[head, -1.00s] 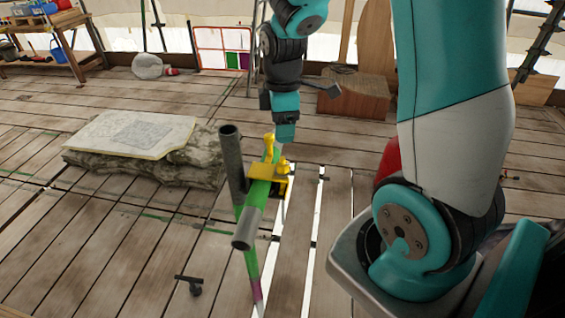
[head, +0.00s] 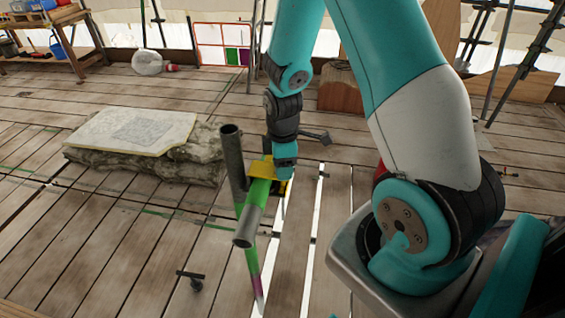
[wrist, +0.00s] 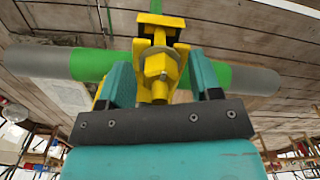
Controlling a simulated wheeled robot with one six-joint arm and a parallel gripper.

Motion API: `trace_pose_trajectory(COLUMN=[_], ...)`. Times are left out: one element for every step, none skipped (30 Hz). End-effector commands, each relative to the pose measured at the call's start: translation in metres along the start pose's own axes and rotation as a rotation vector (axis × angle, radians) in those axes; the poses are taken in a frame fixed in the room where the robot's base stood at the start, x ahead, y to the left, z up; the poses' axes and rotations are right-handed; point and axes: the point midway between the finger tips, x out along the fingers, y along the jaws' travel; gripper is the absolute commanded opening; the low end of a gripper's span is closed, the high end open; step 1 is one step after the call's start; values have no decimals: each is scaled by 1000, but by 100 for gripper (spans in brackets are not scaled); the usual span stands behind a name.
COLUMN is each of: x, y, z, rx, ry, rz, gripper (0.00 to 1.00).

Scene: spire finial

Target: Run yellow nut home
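The yellow clamp (head: 262,169) sits where a green and grey tube (head: 256,193) meets an upright dark tube (head: 232,160). My gripper (wrist: 162,80) is open, with one teal finger on each side of the nut and bolt and visible gaps between. In the head view my gripper (head: 285,176) is at the clamp's right side and hides the nut and part of the clamp.
A stone slab with a paper sheet (head: 135,130) lies on the plank deck to the left. A small dark stand (head: 193,281) is on the deck in front. A wooden crate (head: 340,92) and a workbench (head: 50,45) stand farther back.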

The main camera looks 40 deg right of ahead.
Motion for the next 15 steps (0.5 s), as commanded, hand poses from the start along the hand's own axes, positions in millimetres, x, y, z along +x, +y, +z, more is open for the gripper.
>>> trace_pose_trajectory(x=[0, 0, 0, 0, 0, 0, 0, 0, 0, 0, 0, 0, 0, 0, 0], y=[0, 0, 0, 0, 0, 0, 0, 0, 0, 0, 0, 0, 0, 0, 0], z=[0, 0, 0, 0, 0, 0, 0, 0, 0, 0, 0, 0, 0, 0, 0], rx=[0, 0, 0, 0, 0, 0, 0, 0, 0, 1, 3, 7, 11, 17, 27], ry=[0, 0, 0, 0, 0, 0, 0, 0, 0, 0, 0, 0, 0, 0, 0], rz=[0, 0, 0, 0, 0, 0, 0, 0, 0, 0, 0, 0, 0, 0, 0], gripper=[47, 41, 31, 24, 18, 9, 10, 10, 10, 10, 10, 10, 10, 10, 10])
